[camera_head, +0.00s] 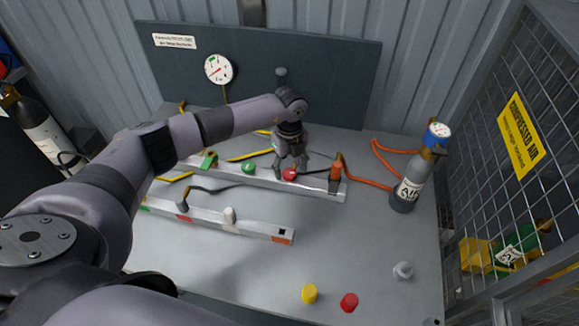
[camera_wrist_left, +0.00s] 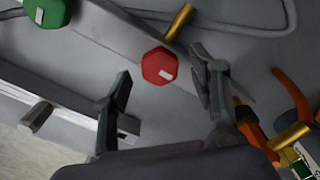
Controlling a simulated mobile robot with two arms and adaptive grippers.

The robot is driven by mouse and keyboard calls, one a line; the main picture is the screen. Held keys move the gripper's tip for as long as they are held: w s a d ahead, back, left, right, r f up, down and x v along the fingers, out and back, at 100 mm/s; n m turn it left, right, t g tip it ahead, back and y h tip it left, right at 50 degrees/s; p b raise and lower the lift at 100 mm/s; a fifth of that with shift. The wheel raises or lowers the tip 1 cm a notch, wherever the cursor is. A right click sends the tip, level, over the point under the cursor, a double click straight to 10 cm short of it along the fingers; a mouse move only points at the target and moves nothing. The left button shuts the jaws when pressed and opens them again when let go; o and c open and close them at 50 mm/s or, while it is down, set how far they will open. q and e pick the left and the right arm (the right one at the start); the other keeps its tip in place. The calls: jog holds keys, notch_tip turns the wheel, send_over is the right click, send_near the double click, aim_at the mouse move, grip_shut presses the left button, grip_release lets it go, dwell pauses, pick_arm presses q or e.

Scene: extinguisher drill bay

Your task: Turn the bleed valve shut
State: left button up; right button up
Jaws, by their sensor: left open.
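A red knob (camera_head: 290,174) with a white mark sits on the back grey rail (camera_head: 240,179). It also shows in the left wrist view (camera_wrist_left: 158,66), between my two fingers and apart from both. A green knob (camera_head: 249,167) sits to its left on the same rail, also in the left wrist view (camera_wrist_left: 48,12). Which knob is the bleed valve I cannot read from any label. My left gripper (camera_head: 290,171) is open, pointing down over the red knob, with nothing held. My right gripper is not in view.
An orange-handled fitting (camera_head: 336,177) stands just right of the red knob. A grey air bottle (camera_head: 407,186) with a gauge stands at the right. A front rail (camera_head: 255,230) runs nearer me. Yellow (camera_head: 310,293) and red (camera_head: 349,302) caps lie on the clear front of the bench.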

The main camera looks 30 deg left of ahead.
pick_arm(q)
jog(key=shift+f, duration=0.7)
jog(key=shift+c, duration=0.5)
jog(key=c, duration=1.1)
